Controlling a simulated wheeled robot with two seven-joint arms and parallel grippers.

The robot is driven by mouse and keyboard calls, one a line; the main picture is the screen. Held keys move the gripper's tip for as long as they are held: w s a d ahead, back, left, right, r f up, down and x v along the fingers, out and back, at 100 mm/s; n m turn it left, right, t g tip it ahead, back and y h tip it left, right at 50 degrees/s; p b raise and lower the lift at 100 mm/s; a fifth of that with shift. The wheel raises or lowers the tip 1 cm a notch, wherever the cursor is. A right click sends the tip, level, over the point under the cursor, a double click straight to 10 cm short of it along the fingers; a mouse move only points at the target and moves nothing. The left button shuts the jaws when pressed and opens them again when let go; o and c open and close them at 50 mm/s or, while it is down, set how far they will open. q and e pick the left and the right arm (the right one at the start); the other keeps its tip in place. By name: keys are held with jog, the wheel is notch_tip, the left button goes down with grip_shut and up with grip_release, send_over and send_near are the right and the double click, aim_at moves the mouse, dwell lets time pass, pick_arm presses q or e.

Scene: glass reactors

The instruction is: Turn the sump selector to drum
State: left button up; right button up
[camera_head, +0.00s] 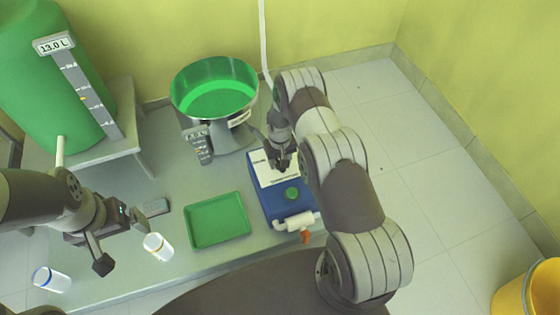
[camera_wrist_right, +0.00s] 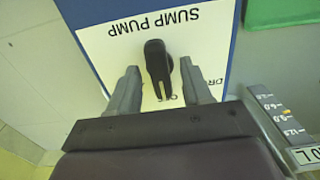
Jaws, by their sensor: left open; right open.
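The blue sump pump box (camera_head: 275,206) stands on the grey bench, with a white panel on top. In the right wrist view, its panel (camera_wrist_right: 115,42) reads SUMP PUMP upside down. The black selector (camera_wrist_right: 156,55) stands on this panel, its narrow end toward partly hidden lettering that looks like OFF. Letters DR show to its right, the rest hidden by a finger. My right gripper (camera_wrist_right: 159,72) is open, with a finger on each side of the selector and visible gaps. It hides the selector in the head view. My left gripper (camera_head: 122,245) is open and empty at left.
A green tray (camera_head: 217,220) lies left of the pump, and a steel pan with green liquid (camera_head: 215,92) stands behind. White containers (camera_head: 158,247) (camera_head: 51,279) are near my left gripper. A green tank (camera_head: 50,90) stands back left; a yellow bin (camera_head: 530,292) at lower right.

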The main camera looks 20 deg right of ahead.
grip_shut()
jog(key=shift+n, duration=0.3)
jog(key=n, duration=0.8)
jog(key=shift+n, duration=0.3)
dwell(0.5)
grip_release()
